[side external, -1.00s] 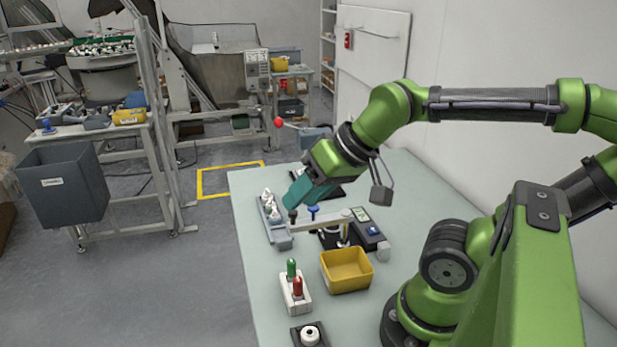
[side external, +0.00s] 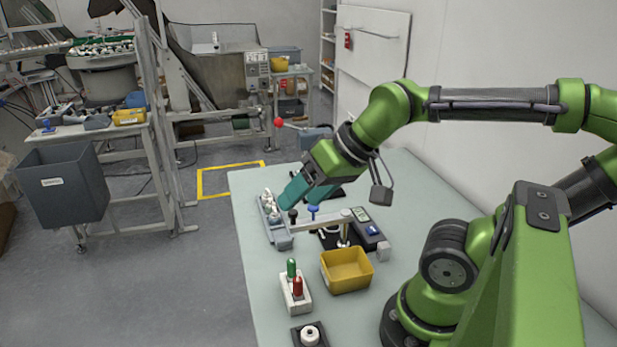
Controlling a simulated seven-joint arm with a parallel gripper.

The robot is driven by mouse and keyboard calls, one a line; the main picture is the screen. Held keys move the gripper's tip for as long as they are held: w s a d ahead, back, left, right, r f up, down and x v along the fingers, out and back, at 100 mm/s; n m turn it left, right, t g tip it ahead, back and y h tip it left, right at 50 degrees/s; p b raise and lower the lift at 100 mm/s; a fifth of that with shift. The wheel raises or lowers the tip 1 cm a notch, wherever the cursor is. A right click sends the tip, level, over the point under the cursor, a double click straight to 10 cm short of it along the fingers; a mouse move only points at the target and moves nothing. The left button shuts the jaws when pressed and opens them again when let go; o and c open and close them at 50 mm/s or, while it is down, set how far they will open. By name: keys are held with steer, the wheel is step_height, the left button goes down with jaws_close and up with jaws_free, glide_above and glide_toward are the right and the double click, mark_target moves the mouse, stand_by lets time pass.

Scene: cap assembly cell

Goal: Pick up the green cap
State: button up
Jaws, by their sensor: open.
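A green cap (side external: 291,267) stands upright in a white block holder (side external: 297,303) on the table, beside a red cap (side external: 298,286). My gripper (side external: 290,205) is farther back, near the grey tray and the black fixture, well apart from the green cap.
A yellow bin (side external: 347,283) stands right of the holder. A grey tray (side external: 283,242) with white parts and a black fixture (side external: 345,240) with a lever lie behind. A dark block with a white ring (side external: 310,335) is in front. The table (side external: 268,315) is clear left of the holder.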

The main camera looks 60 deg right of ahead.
steer(key=m+g+h, duration=0.1)
steer(key=g+h, duration=0.2)
steer(key=h, duration=0.1)
glide_toward(271, 200)
steer(key=x, duration=0.4)
steer(key=shift+s+d+f, duration=0.15)
steer(key=shift+s+d, duration=0.05)
steer(key=shift+d, duration=0.2)
steer(key=shift+w+a+x, duration=0.1)
steer(key=shift+a+x, duration=0.05)
steer(key=shift+x, duration=1.35)
steer(key=shift+w+a+x, duration=0.1)
steer(key=shift+w+x, duration=0.05)
steer(key=shift+x, duration=1.4)
steer(key=shift+c, duration=0.2)
steer(key=c, duration=0.8)
